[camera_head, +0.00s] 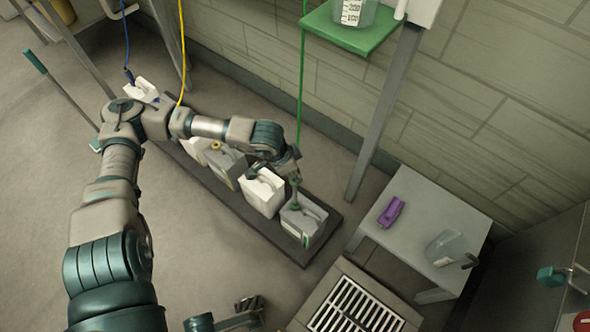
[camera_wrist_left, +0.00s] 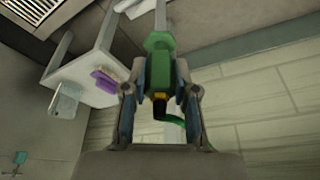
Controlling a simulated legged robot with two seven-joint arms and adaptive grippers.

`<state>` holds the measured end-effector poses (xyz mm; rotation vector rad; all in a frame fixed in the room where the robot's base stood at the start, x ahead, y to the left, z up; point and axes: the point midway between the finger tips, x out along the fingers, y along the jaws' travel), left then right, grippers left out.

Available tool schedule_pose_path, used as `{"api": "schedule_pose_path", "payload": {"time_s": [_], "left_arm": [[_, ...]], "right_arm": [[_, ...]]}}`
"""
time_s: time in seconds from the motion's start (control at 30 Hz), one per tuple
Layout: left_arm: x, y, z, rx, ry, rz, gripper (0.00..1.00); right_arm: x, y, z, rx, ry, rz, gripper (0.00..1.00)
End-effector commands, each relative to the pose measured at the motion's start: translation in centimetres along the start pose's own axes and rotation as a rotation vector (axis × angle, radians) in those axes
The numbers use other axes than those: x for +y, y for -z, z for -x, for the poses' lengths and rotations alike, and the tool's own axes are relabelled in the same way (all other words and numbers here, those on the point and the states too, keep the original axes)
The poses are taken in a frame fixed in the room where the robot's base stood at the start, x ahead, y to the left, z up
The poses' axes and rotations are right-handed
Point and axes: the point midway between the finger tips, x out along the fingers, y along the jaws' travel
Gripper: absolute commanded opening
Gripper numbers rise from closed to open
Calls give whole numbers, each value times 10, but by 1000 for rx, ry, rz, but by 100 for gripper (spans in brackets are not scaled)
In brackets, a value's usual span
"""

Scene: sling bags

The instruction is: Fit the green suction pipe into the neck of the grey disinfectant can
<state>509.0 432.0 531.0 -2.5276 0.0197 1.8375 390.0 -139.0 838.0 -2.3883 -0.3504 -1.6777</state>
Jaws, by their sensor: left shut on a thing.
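The grey disinfectant can (camera_head: 309,228), with a green mark on its front, stands at the right end of the row of cans. My left gripper (camera_head: 294,172) is shut on the green suction pipe (camera_head: 294,188), above this can. The pipe's lower end appears at the can's top; I cannot tell whether it is inside the neck or just over it. In the left wrist view the pipe's green head (camera_wrist_left: 159,66) sits between the fingers of my left gripper (camera_wrist_left: 160,92). My right gripper (camera_head: 249,304) is at the bottom edge, away from the cans, its jaws unclear.
A white can (camera_head: 262,194) stands close beside the grey one on the dark plinth (camera_head: 247,226), with others farther left. A green hose (camera_head: 302,75) hangs near the green shelf (camera_head: 350,34). A small table (camera_head: 415,210) holds a purple object (camera_head: 391,211) and a clear jug (camera_head: 446,248).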

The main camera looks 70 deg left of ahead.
Motion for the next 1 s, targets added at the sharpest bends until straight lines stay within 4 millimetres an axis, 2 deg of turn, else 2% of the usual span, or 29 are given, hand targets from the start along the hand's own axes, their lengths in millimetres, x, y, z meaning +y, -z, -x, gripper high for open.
{"api": "schedule_pose_path", "payload": {"time_s": [1.0], "left_arm": [[0,-8,-24,1,0,0,0]], "right_arm": [[1,-1,3,-5,-3,0,92]]}}
